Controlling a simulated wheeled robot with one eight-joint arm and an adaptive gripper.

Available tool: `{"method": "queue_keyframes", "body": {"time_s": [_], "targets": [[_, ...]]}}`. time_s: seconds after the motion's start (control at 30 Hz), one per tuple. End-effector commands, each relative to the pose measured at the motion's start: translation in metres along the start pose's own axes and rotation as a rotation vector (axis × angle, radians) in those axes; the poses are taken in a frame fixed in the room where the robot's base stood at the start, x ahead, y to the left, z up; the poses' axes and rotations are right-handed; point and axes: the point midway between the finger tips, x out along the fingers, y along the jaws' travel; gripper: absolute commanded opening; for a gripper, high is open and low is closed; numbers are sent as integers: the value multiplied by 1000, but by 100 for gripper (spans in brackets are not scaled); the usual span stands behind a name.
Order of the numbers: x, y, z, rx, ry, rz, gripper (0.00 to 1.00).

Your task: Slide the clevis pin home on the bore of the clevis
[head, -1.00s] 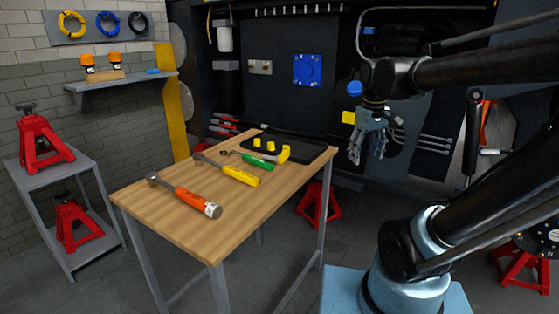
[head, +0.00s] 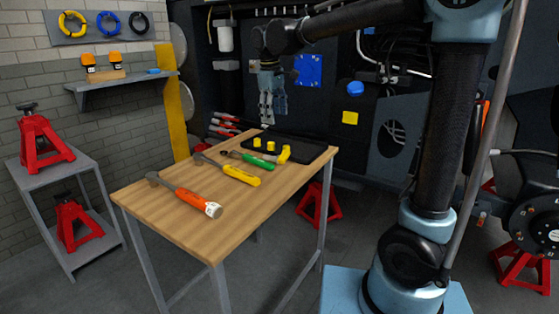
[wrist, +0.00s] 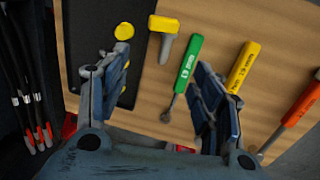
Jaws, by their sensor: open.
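My gripper (head: 273,113) is open and empty. It hangs pointing down above the far end of the wooden table (head: 175,222). In the wrist view the fingers of my gripper (wrist: 160,78) are wide apart, with bare wood and a green-handled tool between and beyond them. A yellow-headed piece with a short pale shank (head: 284,154), which looks like the clevis pin, lies at the near edge of the black tray. It also shows in the wrist view (wrist: 163,26), beyond the fingertips and touching neither. I cannot make out the clevis or its bore.
Two yellow cylinders (head: 257,142) stand on the black tray (head: 312,151). Green (head: 257,162), yellow (head: 241,175) and orange-handled (head: 198,203) tools lie on the table. The dark chassis wall, with a blue plate (head: 308,69), rises behind. A red jack stand (head: 318,203) stands beneath.

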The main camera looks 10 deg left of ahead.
Motion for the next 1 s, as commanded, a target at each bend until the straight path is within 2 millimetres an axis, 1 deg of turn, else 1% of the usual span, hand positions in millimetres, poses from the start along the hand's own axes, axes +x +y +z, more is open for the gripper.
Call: {"method": "queue_keyframes", "body": {"time_s": [0.07, 0.17, 0.5, 0.7, 1.0], "targets": [[6, -1, -2, -5, 0, 0, 60], [20, -1, -2, -5, 0, 0, 60], [80, 0, -2, -2, 0, 0, 60], [109, 0, -2, -2, 0, 0, 60], [127, 0, -1, -3, 0, 0, 60]]}}
